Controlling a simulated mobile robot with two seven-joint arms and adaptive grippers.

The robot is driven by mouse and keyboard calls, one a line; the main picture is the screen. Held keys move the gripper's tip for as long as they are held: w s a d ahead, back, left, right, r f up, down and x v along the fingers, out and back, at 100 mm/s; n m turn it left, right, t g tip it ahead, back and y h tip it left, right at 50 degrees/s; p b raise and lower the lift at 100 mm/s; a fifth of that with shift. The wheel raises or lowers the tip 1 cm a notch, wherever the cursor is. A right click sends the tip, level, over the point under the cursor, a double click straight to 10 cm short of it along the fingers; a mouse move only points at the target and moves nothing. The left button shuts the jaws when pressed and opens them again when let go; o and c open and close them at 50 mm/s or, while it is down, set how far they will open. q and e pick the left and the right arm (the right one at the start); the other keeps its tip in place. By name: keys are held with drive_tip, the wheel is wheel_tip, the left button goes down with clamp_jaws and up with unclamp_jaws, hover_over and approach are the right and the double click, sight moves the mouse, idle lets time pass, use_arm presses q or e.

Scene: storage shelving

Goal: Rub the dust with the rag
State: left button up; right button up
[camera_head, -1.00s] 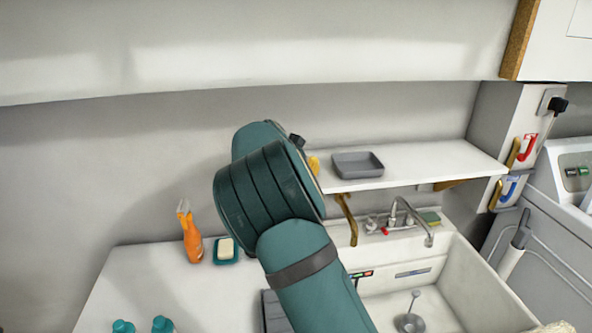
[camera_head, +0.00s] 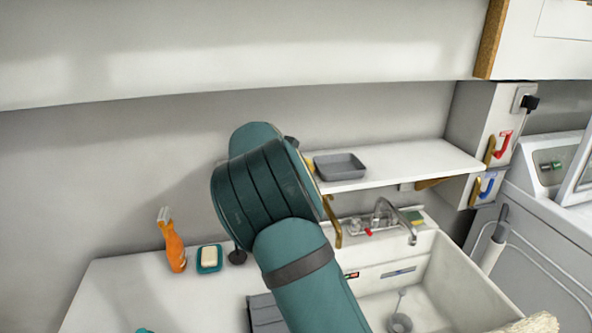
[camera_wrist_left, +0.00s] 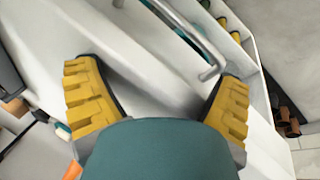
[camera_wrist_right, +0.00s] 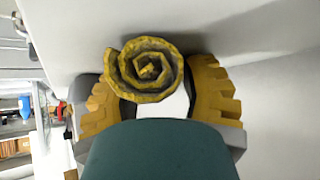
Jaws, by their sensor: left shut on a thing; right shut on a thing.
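The rag (camera_wrist_right: 150,68) shows in the right wrist view as a rolled yellow-brown spiral. My right gripper (camera_wrist_right: 155,92) is shut on it, close to a broad white surface. In the head view my teal right arm rises from the bottom centre and hides most of this gripper and the rag. In the left wrist view my left gripper (camera_wrist_left: 160,98) has its yellow fingers far apart over pale surfaces; what it grips cannot be made out. My left gripper is not visible in the head view. I cannot make out any dust.
A shelf (camera_head: 420,160) holding a grey tray (camera_head: 340,166) is right of my arm, above the sink (camera_head: 450,285) and faucet (camera_head: 398,222). An orange spray bottle (camera_head: 172,243) and soap in a teal dish (camera_head: 209,258) stand on the counter (camera_head: 110,290). Cabinets (camera_head: 240,45) overhang the wall.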

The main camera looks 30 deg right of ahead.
use_arm(q)
drive_tip(key=shift+w+r+p, duration=0.3)
drive_tip(key=shift+r+p, duration=0.1)
drive_tip(key=shift+p, duration=0.05)
use_arm(e)
drive_tip(key=shift+w+d+r, duration=0.1)
drive_tip(key=shift+w+r, duration=0.05)
drive_tip(key=shift+r, duration=0.4)
use_arm(q)
wheel_tip(320, 180, up, 3)
drive_tip(key=p, duration=0.3)
use_arm(e)
wheel_tip(320, 180, up, 5)
drive_tip(key=shift+f, duration=0.2)
use_arm(q)
drive_tip(key=shift+w+r, duration=0.1)
drive_tip(key=shift+s+r, duration=0.1)
drive_tip(key=shift+s, duration=0.1)
use_arm(e)
drive_tip(key=shift+r, duration=0.35)
use_arm(q)
drive_tip(key=shift+r+p, duration=0.75)
drive_tip(key=shift+p, duration=0.15)
use_arm(e)
drive_tip(key=shift+r, duration=1.2)
drive_tip(key=shift+f, duration=0.1)
